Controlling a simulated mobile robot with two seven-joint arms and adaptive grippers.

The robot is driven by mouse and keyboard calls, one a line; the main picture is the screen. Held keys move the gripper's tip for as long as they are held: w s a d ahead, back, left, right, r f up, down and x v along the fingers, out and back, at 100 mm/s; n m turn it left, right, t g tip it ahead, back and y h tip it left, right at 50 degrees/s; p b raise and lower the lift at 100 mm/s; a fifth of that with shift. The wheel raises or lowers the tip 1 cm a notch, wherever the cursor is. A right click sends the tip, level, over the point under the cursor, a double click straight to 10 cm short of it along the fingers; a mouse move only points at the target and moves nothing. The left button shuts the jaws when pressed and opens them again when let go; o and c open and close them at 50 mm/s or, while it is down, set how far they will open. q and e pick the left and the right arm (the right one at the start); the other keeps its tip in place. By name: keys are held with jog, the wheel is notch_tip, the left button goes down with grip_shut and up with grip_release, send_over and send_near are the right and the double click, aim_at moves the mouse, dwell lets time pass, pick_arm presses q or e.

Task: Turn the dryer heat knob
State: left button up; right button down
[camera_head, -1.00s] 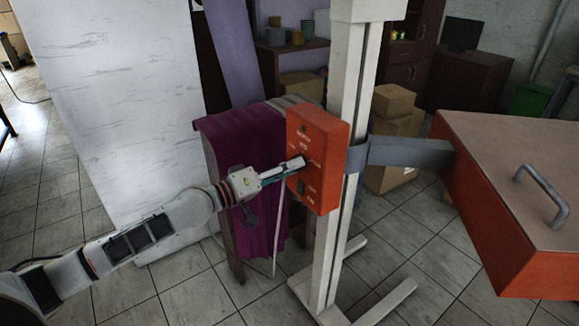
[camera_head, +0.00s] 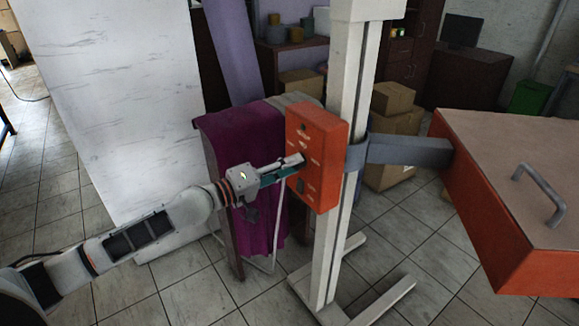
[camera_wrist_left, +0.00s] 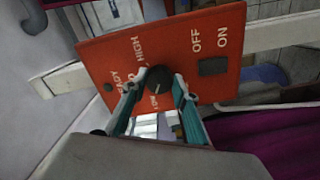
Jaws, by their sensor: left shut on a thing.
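The dryer's orange control box (camera_head: 327,150) is fixed to a white upright post. In the left wrist view the box's face (camera_wrist_left: 215,40) carries LOW, HIGH, OFF and ON lettering. The round black heat knob (camera_wrist_left: 157,80) sits there with a short white mark near LOW. My left gripper (camera_head: 297,162) is at the box's left face, shut on the knob with one finger on each side. In the head view its fingers mostly hide the knob. My right gripper is out of view.
A black square switch (camera_wrist_left: 213,66) sits beside OFF and ON, clear of the fingers. The orange dryer body (camera_head: 470,220) with a grey handle (camera_head: 540,195) stands at right on a grey arm (camera_head: 405,151). A table with purple cloth (camera_head: 235,150) stands close behind my left gripper.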

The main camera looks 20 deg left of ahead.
pick_arm(q)
jog(key=o, duration=1.1)
jog(key=v, duration=1.2)
jog(key=shift+a, duration=0.1)
jog(key=s+d+f+m+g+y, duration=0.1)
jog(key=s+d+f+m+y, duration=0.1)
jog(key=s+f, duration=0.5)
jog(key=s+d+f+m+g+y, duration=0.1)
jog(key=s+d+f+m+y, duration=0.2)
jog(key=s+f, duration=0.4)
jog(key=s+d+f+m+g+y, duration=0.1)
jog(key=s+f, duration=0.7)
jog(key=f, duration=1.1)
jog(key=d+m+y, duration=0.1)
jog(key=m+y, duration=0.1)
jog(key=m, duration=0.1)
jog(key=shift+d+f+m, duration=0.15)
jog(key=shift+f+m, duration=0.05)
jog(key=shift+m, duration=0.2)
